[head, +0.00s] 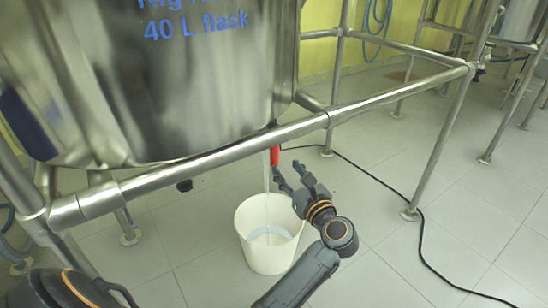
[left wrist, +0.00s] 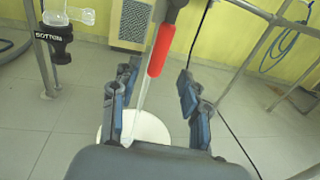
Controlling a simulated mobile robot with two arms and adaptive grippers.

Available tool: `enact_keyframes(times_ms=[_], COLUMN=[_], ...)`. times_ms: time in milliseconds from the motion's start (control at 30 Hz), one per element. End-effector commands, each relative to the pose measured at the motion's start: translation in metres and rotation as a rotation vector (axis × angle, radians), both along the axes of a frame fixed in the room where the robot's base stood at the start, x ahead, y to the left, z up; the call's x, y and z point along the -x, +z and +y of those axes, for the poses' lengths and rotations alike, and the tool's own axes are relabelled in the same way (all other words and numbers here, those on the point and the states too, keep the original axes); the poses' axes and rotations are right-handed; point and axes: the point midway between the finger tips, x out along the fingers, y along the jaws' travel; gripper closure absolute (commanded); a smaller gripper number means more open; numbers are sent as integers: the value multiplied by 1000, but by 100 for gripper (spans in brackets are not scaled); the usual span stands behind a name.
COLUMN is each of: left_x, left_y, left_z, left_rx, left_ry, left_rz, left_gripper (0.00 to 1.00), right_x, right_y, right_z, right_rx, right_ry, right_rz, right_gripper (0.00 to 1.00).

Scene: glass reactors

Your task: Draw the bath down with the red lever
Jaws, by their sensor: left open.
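The red lever (head: 275,156) hangs under the steel bath (head: 200,85), just behind the frame's front rail. In the left wrist view the red lever (left wrist: 159,50) slants down between my open fingers. My left gripper (head: 287,173) is open just below and right of the lever. In the left wrist view its fingers (left wrist: 158,82) stand either side of the lever's lower end, with no clear contact. A pale vertical streak, seemingly a stream, runs down to the white bucket (head: 257,257), which has some liquid in it. My right gripper is not seen.
A steel tube rail (head: 225,147) crosses in front of the bath, with legs to the floor. A black cable (head: 420,225) lies on the tiles at right. A black holder marked BOTTOM (left wrist: 53,42) shows at left in the wrist view. The floor at right is otherwise mostly clear.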

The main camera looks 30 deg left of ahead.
Motion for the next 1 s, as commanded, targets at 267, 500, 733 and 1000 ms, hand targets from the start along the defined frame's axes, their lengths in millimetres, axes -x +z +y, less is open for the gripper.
enact_keyframes(times_ms=[267, 500, 733, 1000], left_x=[-30, -44, -47, -46], left_y=[-1, -1, 0, 0], left_z=[51, 73, 77, 77], left_rx=[-5, -3, -3, -2], left_ry=[3, 0, 0, 1], left_rz=[-1, 2, 1, 2], left_gripper=[55, 55, 55, 83], right_x=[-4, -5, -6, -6], right_y=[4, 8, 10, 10], right_z=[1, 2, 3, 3], right_rx=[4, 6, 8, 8], right_ry=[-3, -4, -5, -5], right_rz=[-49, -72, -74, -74], right_gripper=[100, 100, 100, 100])
